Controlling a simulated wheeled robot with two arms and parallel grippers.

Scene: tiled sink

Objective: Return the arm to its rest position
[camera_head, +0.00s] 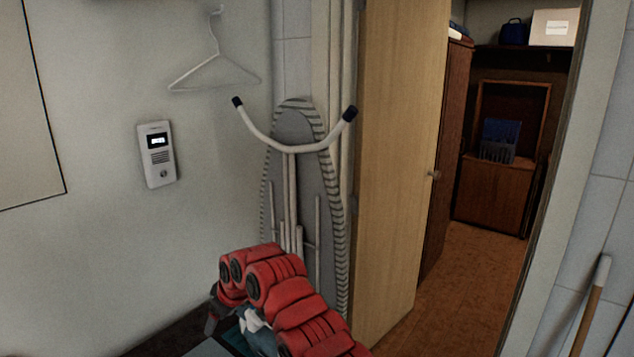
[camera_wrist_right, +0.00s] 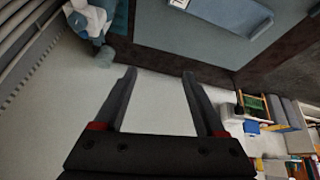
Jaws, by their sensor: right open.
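My right arm, red and jointed, comes in at the bottom centre of the head view. Its gripper (camera_head: 211,321) is a small dark shape at the left end of the arm, partly hidden by it. In the right wrist view the right gripper (camera_wrist_right: 160,76) shows two dark fingers spread apart with nothing between them. It is open and empty, with a pale plain surface behind it. My left gripper is not in view.
An ironing board (camera_head: 329,200) leans by the wall behind my arm, beside an open wooden door (camera_head: 395,160). A hanger (camera_head: 213,78) and a white wall panel (camera_head: 157,155) are at left. A broom handle (camera_head: 590,308) stands at right.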

